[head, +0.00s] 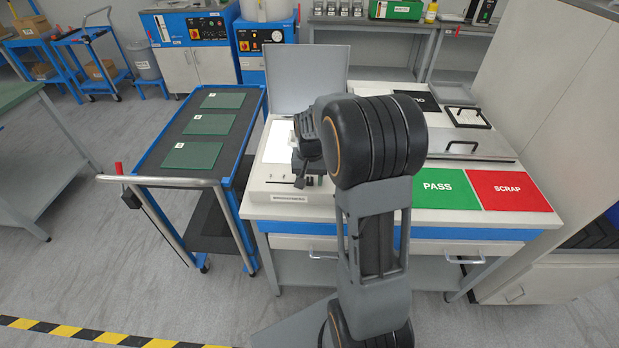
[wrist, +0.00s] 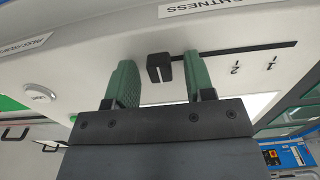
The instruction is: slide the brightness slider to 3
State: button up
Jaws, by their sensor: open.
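In the wrist view, the dark brightness slider knob (wrist: 160,67) stands at the left end of a thin black slot (wrist: 245,50) on a white panel. Tick marks labelled 1 and 2 (wrist: 236,70) lie right of it; no 3 is visible. My gripper (wrist: 160,82) is open, with one green finger on each side of the knob in the picture. I see a gap at both sides; I cannot tell how deep the fingers reach. In the head view, the white device (head: 257,198) is partly hidden behind my arm.
The upside-down brightness label (wrist: 235,8) is beside the slot. A round white button (wrist: 40,93) is on the panel at left. In the head view, a green PASS mat (head: 440,189) and red SCRAP mat (head: 508,190) lie right; a trolley (head: 165,150) with green boards stands left.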

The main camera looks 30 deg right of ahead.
jog(key=shift+c, duration=0.4)
grip_shut()
